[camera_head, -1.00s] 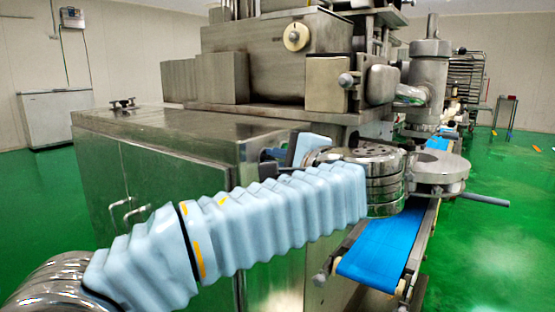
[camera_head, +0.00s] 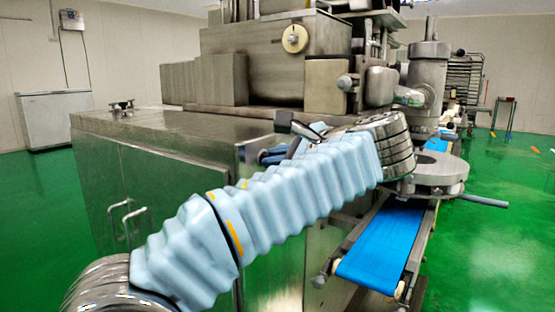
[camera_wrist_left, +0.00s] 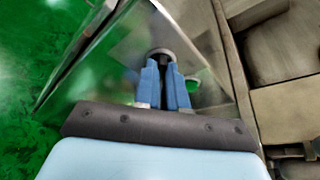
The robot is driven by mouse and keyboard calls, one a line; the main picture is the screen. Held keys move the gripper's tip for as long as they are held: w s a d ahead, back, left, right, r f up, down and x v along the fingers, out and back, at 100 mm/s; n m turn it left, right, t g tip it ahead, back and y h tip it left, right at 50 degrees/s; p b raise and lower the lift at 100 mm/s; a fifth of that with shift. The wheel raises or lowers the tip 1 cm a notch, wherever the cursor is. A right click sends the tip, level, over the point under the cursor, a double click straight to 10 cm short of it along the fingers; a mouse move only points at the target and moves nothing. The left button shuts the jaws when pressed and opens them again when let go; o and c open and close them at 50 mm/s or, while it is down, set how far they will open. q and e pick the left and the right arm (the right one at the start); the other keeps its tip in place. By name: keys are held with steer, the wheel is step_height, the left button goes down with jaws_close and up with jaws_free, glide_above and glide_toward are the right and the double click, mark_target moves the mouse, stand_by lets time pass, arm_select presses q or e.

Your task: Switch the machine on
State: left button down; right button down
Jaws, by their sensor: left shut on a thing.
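The machine (camera_head: 255,55) is a large stainless-steel unit with a long metal cabinet (camera_head: 150,170) at its left. My left arm reaches across the front of the cabinet, and my left gripper (camera_head: 268,157) is at the cabinet's near upper corner, partly hidden behind the arm. In the left wrist view its blue fingers (camera_wrist_left: 163,85) are shut on a small dark switch knob (camera_wrist_left: 163,58) with a grey round rim, set on the metal panel (camera_wrist_left: 120,75). My right gripper is not in view.
A blue conveyor belt (camera_head: 385,245) runs out at the right, under a round metal plate (camera_head: 435,170) with a side handle (camera_head: 485,201). Cabinet door handles (camera_head: 125,217) stick out on the left. Green floor (camera_head: 35,230) is clear on both sides.

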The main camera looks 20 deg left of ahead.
arm_select(q)
steer(key=shift+f, duration=0.1)
steer(key=c, duration=1.2)
jaws_free()
steer(key=shift+d, duration=0.1)
steer(key=v, duration=1.3)
steer(key=shift+d+r, duration=0.25)
steer(key=shift+s, duration=0.15)
